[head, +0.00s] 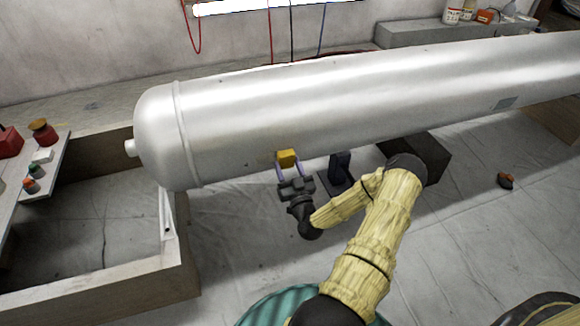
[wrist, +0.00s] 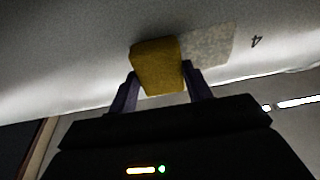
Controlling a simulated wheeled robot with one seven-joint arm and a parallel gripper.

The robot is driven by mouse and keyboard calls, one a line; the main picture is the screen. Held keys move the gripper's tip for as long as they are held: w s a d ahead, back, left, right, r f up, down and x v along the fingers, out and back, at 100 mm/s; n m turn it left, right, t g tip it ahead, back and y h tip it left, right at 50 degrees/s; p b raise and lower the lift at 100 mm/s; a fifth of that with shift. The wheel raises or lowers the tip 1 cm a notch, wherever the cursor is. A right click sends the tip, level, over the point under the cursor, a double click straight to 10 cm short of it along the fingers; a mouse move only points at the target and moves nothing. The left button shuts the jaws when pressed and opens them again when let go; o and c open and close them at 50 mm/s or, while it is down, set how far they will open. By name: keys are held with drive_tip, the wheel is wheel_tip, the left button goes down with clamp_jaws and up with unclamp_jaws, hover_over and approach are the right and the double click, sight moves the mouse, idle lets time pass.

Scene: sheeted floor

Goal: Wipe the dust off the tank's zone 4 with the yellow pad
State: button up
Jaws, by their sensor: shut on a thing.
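The long silver tank (head: 330,105) lies across the head view, and its grey underside fills the top of the wrist view (wrist: 60,60). My gripper (head: 289,170) is at the tank's lower near side, shut on the yellow pad (head: 287,157). In the wrist view the pad (wrist: 157,66) sits between both fingers, up at the tank's surface; I cannot tell whether it touches. A pale, speckled dust patch (wrist: 208,45) lies just right of the pad, which may cover part of it. A dark figure 4 (wrist: 256,41) is marked right of the patch.
Dark supports (head: 430,155) stand under the tank. A wooden-edged box (head: 120,285) and a shelf with small items (head: 40,155) are at left.

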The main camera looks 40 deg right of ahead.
drive_tip(key=shift+a, duration=0.1)
drive_tip(key=shift+w+a+p, duration=0.3)
drive_tip(key=shift+w+a, duration=0.05)
drive_tip(key=shift+a, duration=0.45)
drive_tip(key=shift+w+a+p, duration=0.25)
drive_tip(key=shift+w+a, duration=0.1)
drive_tip(key=shift+a, duration=0.4)
drive_tip(key=shift+c, duration=0.3)
drive_tip(key=shift+r, duration=0.1)
drive_tip(key=shift+w+a+r, duration=0.1)
drive_tip(key=shift+w+a, duration=0.15)
drive_tip(key=shift+a, duration=0.45)
drive_tip(key=shift+w+a+p, duration=0.2)
drive_tip(key=shift+a+p, duration=0.35)
drive_tip(key=shift+a, duration=0.45)
drive_tip(key=shift+w+a+f+p, duration=0.15)
drive_tip(key=shift+a+p, duration=0.15)
drive_tip(key=shift+a, duration=0.5)
drive_tip(key=shift+w+a+f+p, duration=0.15)
drive_tip(key=shift+a+p, duration=0.15)
drive_tip(key=shift+a, duration=0.45)
drive_tip(key=shift+r, duration=0.1)
